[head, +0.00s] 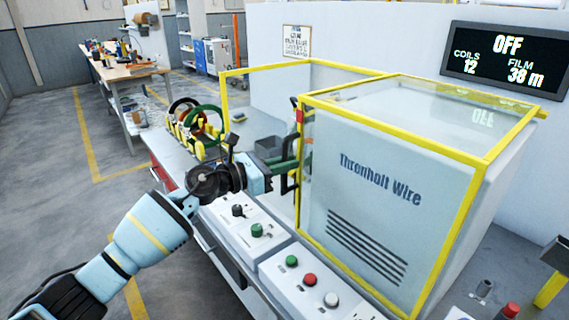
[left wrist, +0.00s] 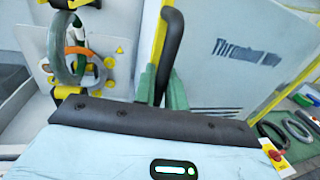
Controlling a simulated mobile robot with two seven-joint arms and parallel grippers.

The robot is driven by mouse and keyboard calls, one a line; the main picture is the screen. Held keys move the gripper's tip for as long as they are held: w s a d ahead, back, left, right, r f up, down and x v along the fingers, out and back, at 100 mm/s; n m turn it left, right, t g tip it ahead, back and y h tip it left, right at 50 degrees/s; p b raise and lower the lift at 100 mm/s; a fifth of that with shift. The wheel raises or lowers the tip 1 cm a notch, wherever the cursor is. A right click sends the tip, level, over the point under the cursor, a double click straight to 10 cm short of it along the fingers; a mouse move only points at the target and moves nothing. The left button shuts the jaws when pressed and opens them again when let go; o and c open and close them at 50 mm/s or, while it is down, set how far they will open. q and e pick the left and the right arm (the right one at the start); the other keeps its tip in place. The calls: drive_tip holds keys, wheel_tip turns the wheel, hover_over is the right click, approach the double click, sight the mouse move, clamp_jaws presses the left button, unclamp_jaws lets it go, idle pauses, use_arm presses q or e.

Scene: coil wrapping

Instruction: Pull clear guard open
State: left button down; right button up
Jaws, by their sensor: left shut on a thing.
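The clear guard (head: 400,175) is a yellow-framed box with a see-through panel lettered "Threnholt Wire" in the head view. It stands over the right part of the machine, and the bay to its left is uncovered. Its dark upright handle (head: 291,184) is on its left front edge. My left gripper (head: 285,165) reaches in from the left, its green fingers shut on the handle. In the left wrist view the handle (left wrist: 171,45) rises between the green fingers (left wrist: 161,92). The fingers partly hide the handle. My right gripper is out of view.
A yellow rail frame (head: 222,100) edges the uncovered bay. Coils on a yellow rack (head: 196,130) stand left of it. Control panels with buttons (head: 310,281) lie in front of the guard. A display (head: 506,58) reads OFF, coils 12, film 38 m.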

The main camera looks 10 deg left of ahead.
use_arm(q)
drive_tip(key=c, duration=1.6)
unclamp_jaws()
drive_tip(key=shift+o, duration=0.2)
drive_tip(key=shift+a, duration=0.15)
drive_tip(key=v, duration=0.7)
drive_tip(key=shift+s+a+b, duration=0.2)
drive_tip(key=shift+s+b, duration=0.05)
drive_tip(key=shift+b, duration=0.05)
